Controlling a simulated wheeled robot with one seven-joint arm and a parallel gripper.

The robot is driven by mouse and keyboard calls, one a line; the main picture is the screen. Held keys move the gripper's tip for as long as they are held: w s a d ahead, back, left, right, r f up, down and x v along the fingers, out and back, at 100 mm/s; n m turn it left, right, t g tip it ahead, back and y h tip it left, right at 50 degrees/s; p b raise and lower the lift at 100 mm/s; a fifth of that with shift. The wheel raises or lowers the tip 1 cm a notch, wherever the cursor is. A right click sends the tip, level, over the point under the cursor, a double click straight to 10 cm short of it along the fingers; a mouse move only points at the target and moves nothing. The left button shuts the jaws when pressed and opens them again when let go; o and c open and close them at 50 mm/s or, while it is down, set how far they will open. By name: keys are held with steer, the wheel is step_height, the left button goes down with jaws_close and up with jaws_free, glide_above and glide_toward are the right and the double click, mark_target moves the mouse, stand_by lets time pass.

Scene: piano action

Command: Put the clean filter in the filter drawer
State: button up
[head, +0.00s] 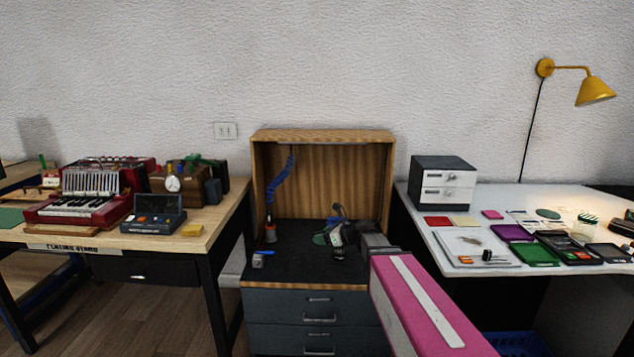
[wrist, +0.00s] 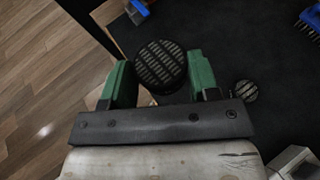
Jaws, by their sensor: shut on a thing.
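My gripper (wrist: 160,80) has green fingers and is shut on a round dark disc with pale slots, which looks like a filter (wrist: 160,65). In the head view my gripper (head: 322,238) is low over the black top of the wooden booth, and the disc cannot be made out there. A second, similar slotted disc (wrist: 245,90) lies on the black surface to the right of the right finger. I cannot tell from looks which disc is cleaner. Grey drawers (head: 320,318) with handles sit shut under the booth; no label marks a filter drawer.
A blue-ended tool (wrist: 138,10) and a blue brush (wrist: 310,18) lie on the black surface. A blue coiled hose (head: 280,180) hangs at the booth's left. The wooden booth (head: 322,136) has side walls and a back. A small two-drawer cabinet (head: 443,185) stands on the right table.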

steer(key=s+f+v, duration=0.1)
steer(key=v, duration=2)
steer(key=shift+f+m+t+h, duration=0.25)
steer(key=shift+m+t+h, duration=0.05)
steer(key=shift+m+t, duration=0.1)
steer(key=shift+d, duration=0.15)
